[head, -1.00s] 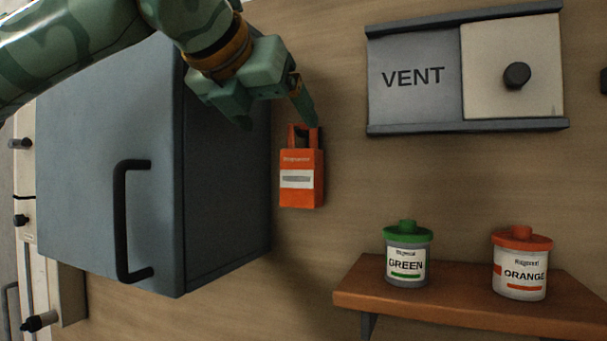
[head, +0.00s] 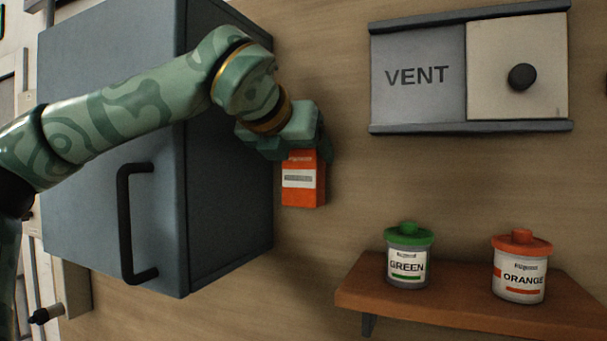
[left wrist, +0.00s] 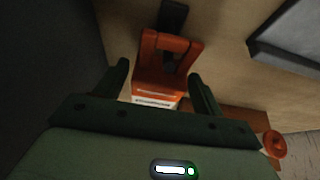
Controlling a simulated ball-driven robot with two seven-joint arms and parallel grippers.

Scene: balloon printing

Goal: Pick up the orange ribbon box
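The orange ribbon box (head: 303,181) with a white label hangs on the wooden wall, just right of the grey cabinet. My left gripper (head: 308,148) is at the top of the box in the head view and hides its handle. In the left wrist view the box (left wrist: 157,87) and its orange handle lie between the two spread fingers of my left gripper (left wrist: 160,85). Gaps show between the fingers and the box, so the gripper is open. A dark hook or strap (left wrist: 174,18) passes at the handle. My right gripper is not in view.
The grey cabinet (head: 230,150) with a black handle stands close left of the box. A VENT panel (head: 418,75) is on the wall to the right. A brown shelf (head: 450,305) below holds a green-lidded jar (head: 408,262) and an orange-lidded jar (head: 520,275).

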